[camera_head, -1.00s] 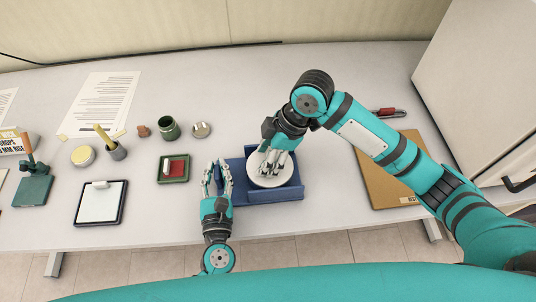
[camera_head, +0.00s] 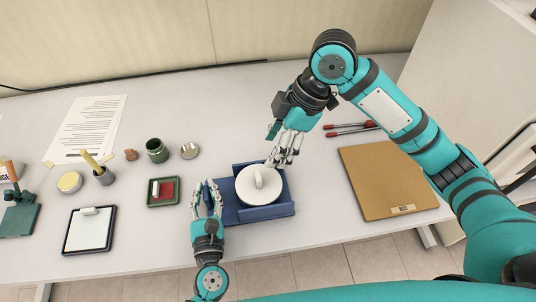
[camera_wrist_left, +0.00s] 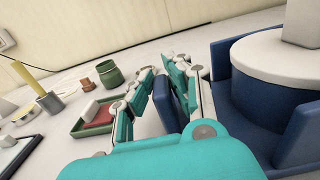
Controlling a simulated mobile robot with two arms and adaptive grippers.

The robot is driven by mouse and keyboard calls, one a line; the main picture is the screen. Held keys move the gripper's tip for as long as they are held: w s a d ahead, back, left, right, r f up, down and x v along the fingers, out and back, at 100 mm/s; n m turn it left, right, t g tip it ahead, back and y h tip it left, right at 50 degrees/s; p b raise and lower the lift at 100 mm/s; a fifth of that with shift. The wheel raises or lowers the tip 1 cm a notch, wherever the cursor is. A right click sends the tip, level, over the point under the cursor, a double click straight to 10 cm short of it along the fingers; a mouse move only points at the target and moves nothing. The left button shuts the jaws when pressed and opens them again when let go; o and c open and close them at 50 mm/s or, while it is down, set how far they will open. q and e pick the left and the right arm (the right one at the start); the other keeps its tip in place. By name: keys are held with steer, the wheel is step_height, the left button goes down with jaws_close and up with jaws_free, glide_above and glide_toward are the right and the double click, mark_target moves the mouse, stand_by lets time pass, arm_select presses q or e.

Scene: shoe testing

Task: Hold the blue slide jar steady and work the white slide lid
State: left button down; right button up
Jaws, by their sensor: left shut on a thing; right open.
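The round white slide lid (camera_head: 260,191) with its upright knob sits on the blue slide jar (camera_wrist_left: 262,95), which stands in a blue holder (camera_head: 262,213) with raised walls. The lid looks flat on the jar. My left gripper (camera_head: 207,196) is at the left side of the holder, shut on an upright blue tab (camera_wrist_left: 165,103) of the jar's holder, one finger on each side of it. My right gripper (camera_head: 283,158) is open and empty, just beyond the far right edge of the lid; I cannot tell its exact height.
A green tray (camera_head: 163,191) with a red pad lies left of my left gripper. Behind it stand a green jar (camera_head: 157,151) and a small round metal lid (camera_head: 189,151). A brown folder (camera_head: 388,185) and red-handled tools (camera_head: 350,128) lie to the right.

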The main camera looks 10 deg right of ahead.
stand_by(0.4)
arm_select(q)
steer(key=c, duration=1.2)
jaws_free()
